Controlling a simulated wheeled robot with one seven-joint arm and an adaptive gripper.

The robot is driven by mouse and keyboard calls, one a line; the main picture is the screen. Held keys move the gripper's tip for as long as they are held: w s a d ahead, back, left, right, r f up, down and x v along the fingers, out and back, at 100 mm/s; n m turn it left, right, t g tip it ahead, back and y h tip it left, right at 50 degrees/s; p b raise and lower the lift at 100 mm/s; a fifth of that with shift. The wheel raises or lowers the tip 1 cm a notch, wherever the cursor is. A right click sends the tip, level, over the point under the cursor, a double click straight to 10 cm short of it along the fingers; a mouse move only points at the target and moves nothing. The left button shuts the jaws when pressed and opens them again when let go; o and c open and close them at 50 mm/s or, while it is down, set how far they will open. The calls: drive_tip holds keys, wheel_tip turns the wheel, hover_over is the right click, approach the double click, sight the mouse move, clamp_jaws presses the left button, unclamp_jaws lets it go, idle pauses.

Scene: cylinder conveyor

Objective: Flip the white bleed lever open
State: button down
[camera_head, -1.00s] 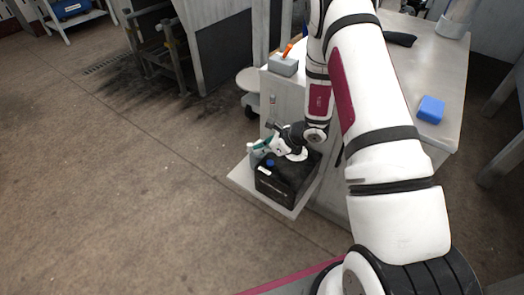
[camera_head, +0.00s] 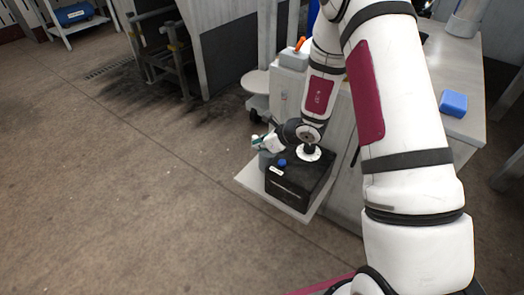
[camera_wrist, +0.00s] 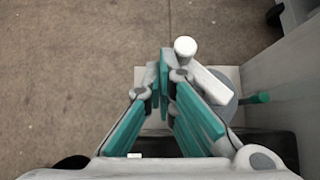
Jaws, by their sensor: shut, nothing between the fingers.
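The white lever (camera_wrist: 210,84) shows in the wrist view as a pale bar with a round white knob (camera_wrist: 185,46) at its far end. It lies just right of my fingertips, over a grey round body (camera_wrist: 225,98). My gripper (camera_wrist: 164,56) has its green-padded fingers closed together and empty, with the tips beside the knob. I cannot tell whether they touch it. In the head view my gripper (camera_head: 257,141) is at the left back of a black box (camera_head: 297,182), above a grey cylinder (camera_head: 265,161). The lever cannot be made out clearly there.
The black box carries a blue knob (camera_head: 283,162) and a white disc (camera_head: 309,154), on a pale shelf (camera_head: 255,182) against a cabinet. A green-tipped part (camera_wrist: 258,98) sticks out right of the lever. A cabinet wall (camera_wrist: 285,80) bounds the right; open floor lies left.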

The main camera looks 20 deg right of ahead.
drive_tip(key=shift+w+a+b, duration=0.3)
drive_tip(key=shift+w+b, duration=0.2)
drive_tip(key=shift+w, duration=0.05)
idle(1.1)
